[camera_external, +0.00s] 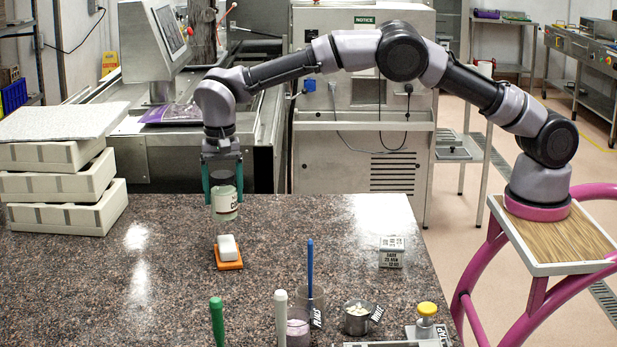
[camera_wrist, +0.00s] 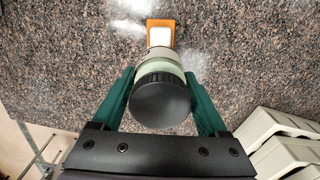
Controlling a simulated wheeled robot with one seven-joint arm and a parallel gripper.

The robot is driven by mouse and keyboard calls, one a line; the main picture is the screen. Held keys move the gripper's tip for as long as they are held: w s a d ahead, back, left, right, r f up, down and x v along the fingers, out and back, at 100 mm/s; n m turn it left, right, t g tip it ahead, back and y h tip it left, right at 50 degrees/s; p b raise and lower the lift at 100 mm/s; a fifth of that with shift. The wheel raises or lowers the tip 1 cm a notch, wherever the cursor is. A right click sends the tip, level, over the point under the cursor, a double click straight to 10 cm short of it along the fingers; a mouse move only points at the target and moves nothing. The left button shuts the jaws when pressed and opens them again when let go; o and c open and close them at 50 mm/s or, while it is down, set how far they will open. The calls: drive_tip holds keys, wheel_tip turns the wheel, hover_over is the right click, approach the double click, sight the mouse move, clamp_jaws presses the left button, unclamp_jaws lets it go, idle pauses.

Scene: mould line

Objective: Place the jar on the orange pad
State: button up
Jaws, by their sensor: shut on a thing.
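The jar (camera_external: 225,205) is pale green-white with a dark printed label; its black lid (camera_wrist: 160,99) faces the camera in the wrist view. My gripper (camera_external: 223,184) is shut on the jar, one green finger on each side, and holds it upright above the counter. The orange pad (camera_external: 229,265) lies flat on the counter, nearer the camera than the jar. A white block-like object (camera_external: 228,247) sits on the pad and covers much of it. In the wrist view the pad (camera_wrist: 160,23) shows beyond the jar, with the white object (camera_wrist: 160,37) on it.
Stacked pale trays (camera_external: 65,185) stand at the left. A green marker (camera_external: 217,320), a white marker (camera_external: 281,315), a blue stick in a glass (camera_external: 310,270), a metal cup (camera_external: 357,318) and a yellow-capped bottle (camera_external: 427,312) stand along the front.

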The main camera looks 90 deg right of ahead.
sight(225, 217)
drive_tip(key=shift+f, duration=3.1)
drive_tip(key=shift+f, duration=0.1)
